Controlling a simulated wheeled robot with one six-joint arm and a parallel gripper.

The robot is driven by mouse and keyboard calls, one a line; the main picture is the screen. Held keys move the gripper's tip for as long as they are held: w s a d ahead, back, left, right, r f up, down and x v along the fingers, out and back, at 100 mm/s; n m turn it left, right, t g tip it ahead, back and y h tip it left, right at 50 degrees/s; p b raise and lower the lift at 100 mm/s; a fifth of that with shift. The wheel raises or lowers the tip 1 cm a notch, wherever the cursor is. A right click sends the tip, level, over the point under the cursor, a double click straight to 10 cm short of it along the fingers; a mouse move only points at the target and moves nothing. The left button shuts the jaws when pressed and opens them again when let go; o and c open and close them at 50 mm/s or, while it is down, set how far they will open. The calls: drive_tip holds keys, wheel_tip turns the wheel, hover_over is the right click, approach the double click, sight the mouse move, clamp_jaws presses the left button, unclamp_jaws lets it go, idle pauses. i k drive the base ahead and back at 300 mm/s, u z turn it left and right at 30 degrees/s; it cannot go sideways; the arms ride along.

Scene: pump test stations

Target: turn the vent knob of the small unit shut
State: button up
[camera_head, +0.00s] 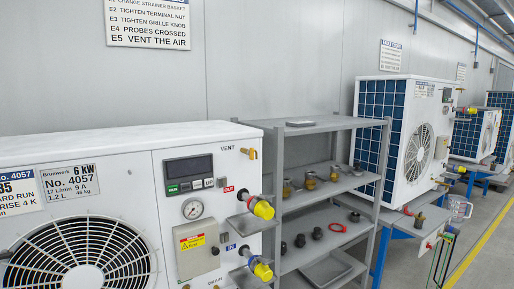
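A white unit (120,150) labelled No. 4057, 6 kW, stands close at the front left. A small brass vent knob (249,153) sits at the top right of its front, beside the word VENT. It is too small to tell whether it is open or shut. Below it are a dark display (188,168), a round gauge (193,209) and a grey box with a yellow label (198,246). Another white unit (420,105) with blue fins stands farther right. I cannot tell from sizes which unit is the small one. My gripper is not in view.
Yellow-capped pipe ends (263,209) stick out from the near unit's right side, marked OUT and IN. A grey shelf (330,125) with brass and black fittings stands between the units. A clear jug (460,207) is farther right. The floor (490,255) at right looks clear.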

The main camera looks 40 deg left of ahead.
sight(251, 153)
drive_tip(key=u, duration=0.35)
drive_tip(key=i, duration=0.55)
drive_tip(key=u, duration=0.5)
